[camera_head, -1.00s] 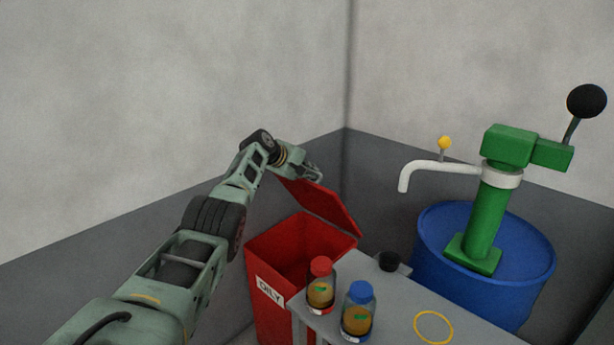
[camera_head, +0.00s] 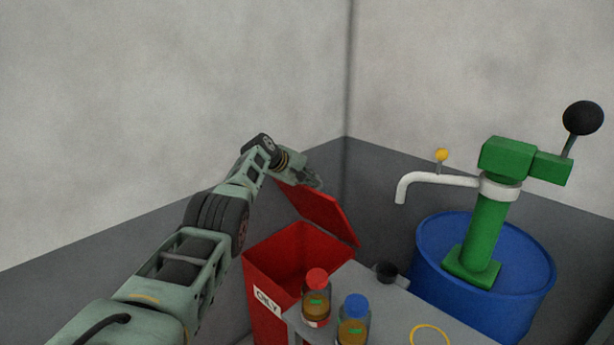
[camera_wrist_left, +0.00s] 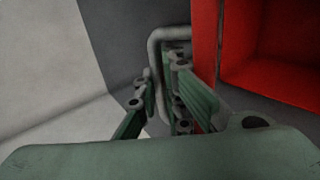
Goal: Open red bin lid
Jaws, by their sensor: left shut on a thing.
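The red bin (camera_head: 283,265), with a white label reading "OILY", stands in the middle of the head view. Its red lid (camera_head: 322,212) is tilted up from the far right edge, and the inside of the bin shows. My left gripper (camera_head: 314,180) is at the raised edge of the lid. In the left wrist view my left gripper (camera_wrist_left: 170,97) is shut on the grey lid handle (camera_wrist_left: 155,48), a bent bar beside the red lid (camera_wrist_left: 205,60). The fingers hide part of the handle. My right gripper is not in view.
A grey table (camera_head: 385,310) stands close in front of the bin. It carries a red-capped bottle (camera_head: 316,298), a blue-capped bottle (camera_head: 353,322), a black cup (camera_head: 386,272) and a yellow ring (camera_head: 430,330). A blue drum (camera_head: 520,280) with a green pump (camera_head: 487,230) is right. Walls meet behind.

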